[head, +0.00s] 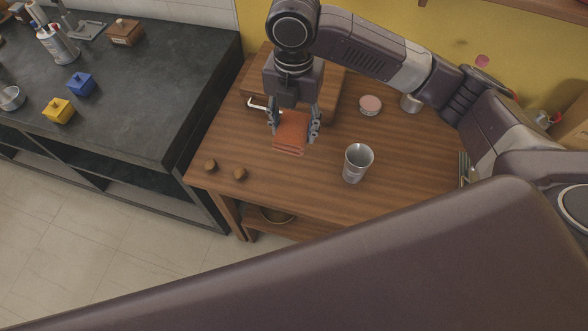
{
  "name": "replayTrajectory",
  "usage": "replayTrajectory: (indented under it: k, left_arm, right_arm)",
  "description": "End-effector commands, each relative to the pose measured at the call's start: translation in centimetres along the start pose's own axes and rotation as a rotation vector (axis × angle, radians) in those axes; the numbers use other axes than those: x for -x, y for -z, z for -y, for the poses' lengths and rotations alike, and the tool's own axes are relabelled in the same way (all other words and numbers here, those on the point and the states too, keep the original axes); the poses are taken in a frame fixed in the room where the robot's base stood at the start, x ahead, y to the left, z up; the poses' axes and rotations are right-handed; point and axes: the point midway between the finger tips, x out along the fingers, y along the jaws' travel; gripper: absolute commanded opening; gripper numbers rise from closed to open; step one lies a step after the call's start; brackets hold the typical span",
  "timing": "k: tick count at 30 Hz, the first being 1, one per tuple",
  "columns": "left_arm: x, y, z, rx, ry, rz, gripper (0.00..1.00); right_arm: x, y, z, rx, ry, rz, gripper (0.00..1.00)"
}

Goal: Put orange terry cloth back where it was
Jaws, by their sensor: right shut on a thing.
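The orange terry cloth (290,134) is a folded, reddish-orange piece at the back middle of the wooden table (300,190). My right gripper (294,127) points down over it, with one finger on each side of the cloth, and is shut on it. I cannot tell whether the cloth's underside touches the table. My left gripper is not in view.
A steel cup (356,163) stands to the right of the cloth. A round pinkish tin (370,105) and another steel canister (410,102) are farther back. Two small brown knobs (239,174) sit at front left. A dark counter (130,105) adjoins on the left.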

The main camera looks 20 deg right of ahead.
Motion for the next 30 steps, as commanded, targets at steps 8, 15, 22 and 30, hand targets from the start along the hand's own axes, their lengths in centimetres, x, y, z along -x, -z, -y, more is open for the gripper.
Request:
replayTrajectory:
  k: [8,15,22,30]
  left_arm:
    - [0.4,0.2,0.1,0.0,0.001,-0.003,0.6]
    - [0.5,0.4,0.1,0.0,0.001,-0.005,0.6]
    - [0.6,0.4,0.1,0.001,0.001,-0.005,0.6]
    - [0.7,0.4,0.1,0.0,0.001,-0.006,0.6]
  right_arm:
    - [-7.7,0.1,0.2,-0.003,0.004,-0.003,0.28]
    - [-12.5,0.1,0.2,-0.004,0.003,-0.001,0.28]
    - [-14.2,0.0,0.1,-0.003,0.001,0.0,0.28]
    - [-17.7,0.0,0.1,-0.002,0.002,0.0,0.28]
